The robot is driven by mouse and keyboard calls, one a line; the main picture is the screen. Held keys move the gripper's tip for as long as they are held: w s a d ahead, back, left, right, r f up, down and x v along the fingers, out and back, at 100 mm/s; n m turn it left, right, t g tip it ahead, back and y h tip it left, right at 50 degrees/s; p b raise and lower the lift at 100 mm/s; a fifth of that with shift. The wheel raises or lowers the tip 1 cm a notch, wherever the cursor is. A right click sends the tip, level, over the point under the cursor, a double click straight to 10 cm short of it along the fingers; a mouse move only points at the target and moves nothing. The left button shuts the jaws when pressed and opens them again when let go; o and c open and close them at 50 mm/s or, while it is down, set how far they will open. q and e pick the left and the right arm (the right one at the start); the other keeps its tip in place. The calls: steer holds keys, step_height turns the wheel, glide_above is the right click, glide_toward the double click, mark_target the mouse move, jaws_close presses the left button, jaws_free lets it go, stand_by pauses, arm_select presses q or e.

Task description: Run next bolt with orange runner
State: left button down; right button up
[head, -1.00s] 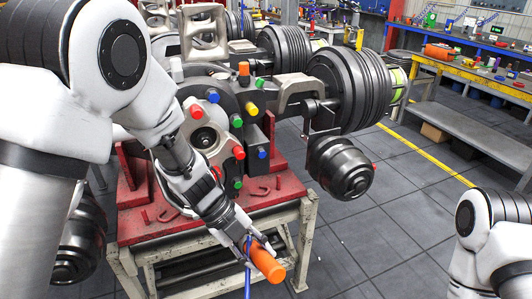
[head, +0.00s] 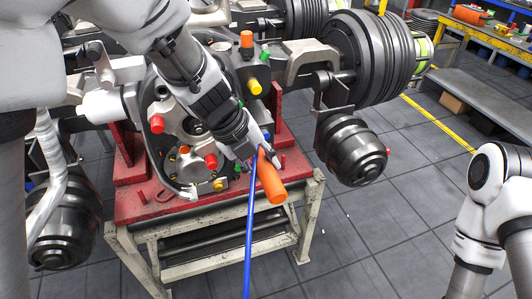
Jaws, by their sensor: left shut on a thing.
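My left gripper (head: 258,152) is shut on the orange runner (head: 272,182), a short orange cylinder with a blue hose (head: 249,240) hanging down from it. The runner is in front of the lower right of the hub, its orange end tilted down toward me. Coloured bolts ring the hub: a red bolt (head: 157,124), another red bolt (head: 210,161), a yellow bolt (head: 254,86), an orange bolt (head: 246,39) and several others. My left forearm and gripper hide part of the hub and the bolts behind. Whether the runner touches any bolt cannot be told. My right gripper is out of view.
The axle hub rests on a red plate (head: 150,200) on a cream metal stand (head: 180,270). A black ribbed air spring (head: 355,65) and a black rounded canister (head: 347,152) are to the right. Open tiled floor (head: 400,240) lies between the stand and my right arm.

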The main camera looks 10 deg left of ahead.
arm_select(q)
steer(key=shift+w+d+r+p, duration=0.1)
steer(key=shift+w+d+p, duration=0.05)
steer(key=shift+w+p, duration=0.4)
steer(key=shift+w, duration=0.55)
steer(key=a+p, duration=0.1)
steer(key=w+a+p, duration=0.1)
steer(key=p, duration=0.1)
steer(key=shift+w+a+r, duration=0.2)
steer(key=shift+w, duration=0.1)
steer(key=shift+w+a+f+p, duration=0.1)
steer(key=shift+w+a+p, duration=0.25)
steer(key=shift+w+p, duration=0.5)
steer(key=shift+w+a+f, duration=0.1)
steer(key=shift+w+f, duration=0.1)
steer(key=shift+w, duration=0.05)
steer(key=shift+f, duration=0.1)
steer(key=shift+s+r, duration=0.2)
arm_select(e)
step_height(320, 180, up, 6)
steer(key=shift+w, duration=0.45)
